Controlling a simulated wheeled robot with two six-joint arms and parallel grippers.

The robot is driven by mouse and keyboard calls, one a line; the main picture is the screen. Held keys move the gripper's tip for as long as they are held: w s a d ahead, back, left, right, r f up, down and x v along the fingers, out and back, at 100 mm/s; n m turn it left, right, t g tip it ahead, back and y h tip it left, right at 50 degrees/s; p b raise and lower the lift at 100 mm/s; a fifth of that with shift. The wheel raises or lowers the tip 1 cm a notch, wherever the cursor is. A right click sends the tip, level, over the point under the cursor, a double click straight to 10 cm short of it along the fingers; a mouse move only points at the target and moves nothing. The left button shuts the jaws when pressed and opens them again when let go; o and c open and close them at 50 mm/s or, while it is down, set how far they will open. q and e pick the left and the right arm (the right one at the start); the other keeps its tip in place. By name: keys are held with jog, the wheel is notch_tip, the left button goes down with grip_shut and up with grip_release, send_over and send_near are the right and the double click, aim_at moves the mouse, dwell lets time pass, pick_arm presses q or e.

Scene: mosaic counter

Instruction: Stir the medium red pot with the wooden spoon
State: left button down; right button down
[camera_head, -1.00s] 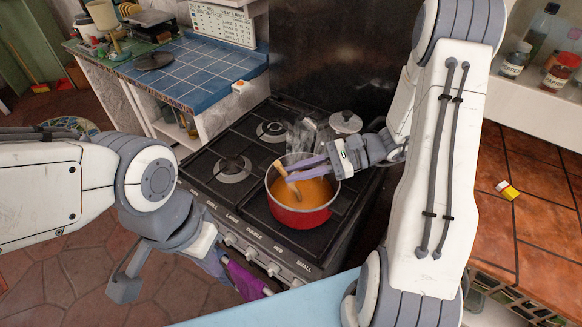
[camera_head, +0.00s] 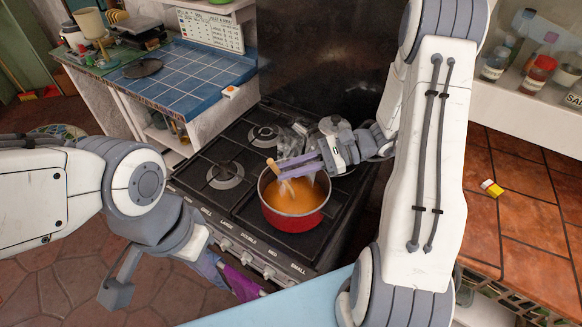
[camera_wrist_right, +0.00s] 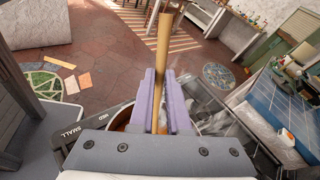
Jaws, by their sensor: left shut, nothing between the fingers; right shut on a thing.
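The red pot (camera_head: 293,222) stands on the stove's front right area and holds orange liquid (camera_head: 298,203). My right gripper (camera_head: 280,169) is over the pot's back rim and is shut on the wooden spoon (camera_head: 273,164). The spoon is tilted, and its lower end reaches the liquid near the back left of the pot. In the right wrist view the spoon's handle (camera_wrist_right: 164,40) rises between the purple fingers (camera_wrist_right: 159,92); the pot is mostly hidden there. My left gripper (camera_head: 209,264) is low in front of the stove, shut and empty.
A lidded metal pot (camera_head: 335,125) stands behind the red pot, partly hidden by my right gripper. The left burners (camera_head: 225,175) are bare. A blue tiled counter (camera_head: 190,75) lies to the left. A magenta towel (camera_head: 240,283) hangs at the stove's front.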

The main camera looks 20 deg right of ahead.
notch_tip(320, 180, up, 8)
jog(key=s+a+p, duration=0.2)
jog(key=p, duration=0.4)
jog(key=shift+a, duration=0.35)
notch_tip(320, 180, up, 4)
jog(key=p, duration=0.3)
dwell(0.3)
